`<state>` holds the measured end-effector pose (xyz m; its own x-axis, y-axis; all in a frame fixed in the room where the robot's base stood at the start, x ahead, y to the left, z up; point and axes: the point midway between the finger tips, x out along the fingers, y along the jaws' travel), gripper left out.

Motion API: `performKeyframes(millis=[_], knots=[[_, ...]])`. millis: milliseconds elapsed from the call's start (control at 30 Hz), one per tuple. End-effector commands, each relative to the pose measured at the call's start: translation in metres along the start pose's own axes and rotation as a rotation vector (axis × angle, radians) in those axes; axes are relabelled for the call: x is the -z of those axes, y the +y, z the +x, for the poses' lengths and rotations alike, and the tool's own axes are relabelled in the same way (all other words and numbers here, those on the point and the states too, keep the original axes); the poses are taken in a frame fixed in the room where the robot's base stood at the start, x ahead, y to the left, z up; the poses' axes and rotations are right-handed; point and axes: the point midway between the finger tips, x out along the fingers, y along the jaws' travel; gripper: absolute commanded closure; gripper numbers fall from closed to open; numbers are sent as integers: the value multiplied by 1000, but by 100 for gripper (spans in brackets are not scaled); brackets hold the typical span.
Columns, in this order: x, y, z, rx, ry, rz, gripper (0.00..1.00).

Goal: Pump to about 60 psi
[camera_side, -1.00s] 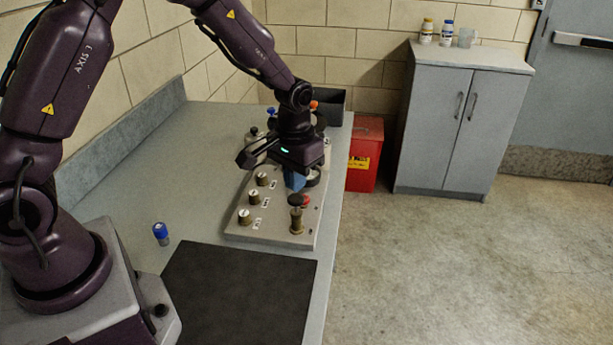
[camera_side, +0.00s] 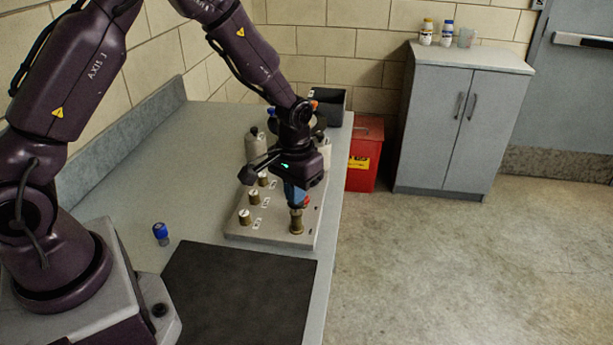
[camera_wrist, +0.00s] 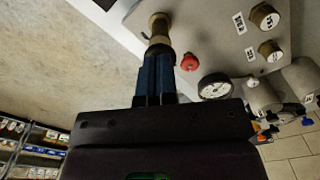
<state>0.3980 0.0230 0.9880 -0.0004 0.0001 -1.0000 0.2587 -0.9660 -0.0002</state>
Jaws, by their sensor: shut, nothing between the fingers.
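A brass hand pump (camera_side: 296,222) stands upright at the near right corner of the grey panel (camera_side: 270,236). It also shows in the wrist view (camera_wrist: 160,30). My gripper (camera_side: 297,204) points down with its blue fingers closed together, right over the pump's top. The fingertips (camera_wrist: 158,54) look to be at or against the top, and its dark knob is mostly hidden; contact is hard to confirm. A round white-faced gauge (camera_wrist: 215,87) sits on the panel; its reading is too small to tell. A red knob (camera_wrist: 190,62) is between pump and gauge.
Several brass valve knobs (camera_side: 245,216) line the panel's left side. Grey cylinders (camera_side: 256,146) stand behind. A blue-capped item (camera_side: 160,233) and a dark mat (camera_side: 238,300) lie on the bench. A red box (camera_side: 365,155) stands beyond the bench's right edge.

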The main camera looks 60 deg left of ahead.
Motion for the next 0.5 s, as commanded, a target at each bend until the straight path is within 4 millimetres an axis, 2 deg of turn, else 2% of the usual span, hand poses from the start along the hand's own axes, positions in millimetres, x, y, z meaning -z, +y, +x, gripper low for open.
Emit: performKeyframes(millis=[333,500], knots=[[0,0,15,0,1,0,100],[1,0,11,-1,3,0,100]])
